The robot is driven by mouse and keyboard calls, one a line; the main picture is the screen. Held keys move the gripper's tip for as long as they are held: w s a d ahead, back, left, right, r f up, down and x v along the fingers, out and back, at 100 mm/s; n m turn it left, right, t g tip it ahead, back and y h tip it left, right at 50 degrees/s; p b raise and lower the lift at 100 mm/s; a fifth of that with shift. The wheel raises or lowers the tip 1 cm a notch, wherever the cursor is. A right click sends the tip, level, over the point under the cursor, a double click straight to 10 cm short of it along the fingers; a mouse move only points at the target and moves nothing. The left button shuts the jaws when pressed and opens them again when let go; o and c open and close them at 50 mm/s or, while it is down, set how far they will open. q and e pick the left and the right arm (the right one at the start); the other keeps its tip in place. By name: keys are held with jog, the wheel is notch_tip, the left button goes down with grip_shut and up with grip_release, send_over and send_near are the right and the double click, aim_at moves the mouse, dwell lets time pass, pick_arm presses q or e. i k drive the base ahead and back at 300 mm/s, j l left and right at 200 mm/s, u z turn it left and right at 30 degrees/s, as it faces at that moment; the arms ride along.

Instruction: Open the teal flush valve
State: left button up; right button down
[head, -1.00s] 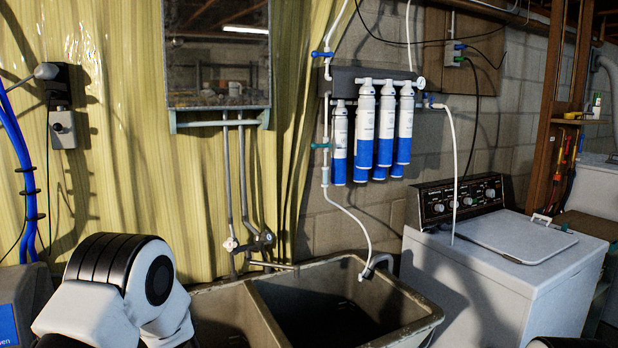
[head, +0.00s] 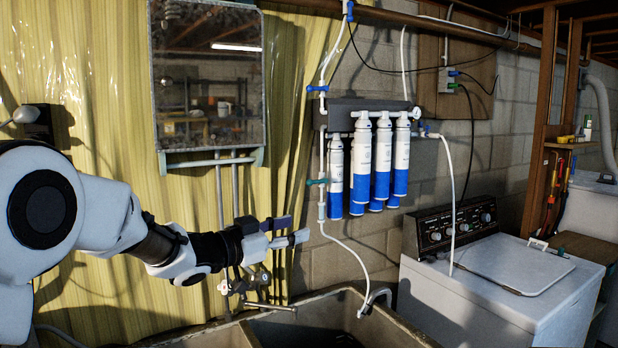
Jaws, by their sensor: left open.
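The teal flush valve (head: 317,182) sits on the vertical white pipe left of the filter cartridges. Its small handle lies crosswise to the pipe. My left gripper (head: 292,230) reaches in from the left with its fingers pointing right. It is open and empty, below and a little left of the valve, and appears apart from it. My right gripper is out of view.
Blue and white filter cartridges (head: 383,165) hang right of the valve. A blue valve (head: 317,88) is higher on the same pipe. A mirror cabinet (head: 209,75) hangs above my left arm. The sink (head: 345,300) and white washer (head: 505,285) stand below.

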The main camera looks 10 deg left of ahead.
aim_at(310, 182)
jog(key=i+j, duration=0.15)
jog(key=i, duration=0.5)
jog(key=i+j, duration=0.15)
jog(key=i, duration=0.45)
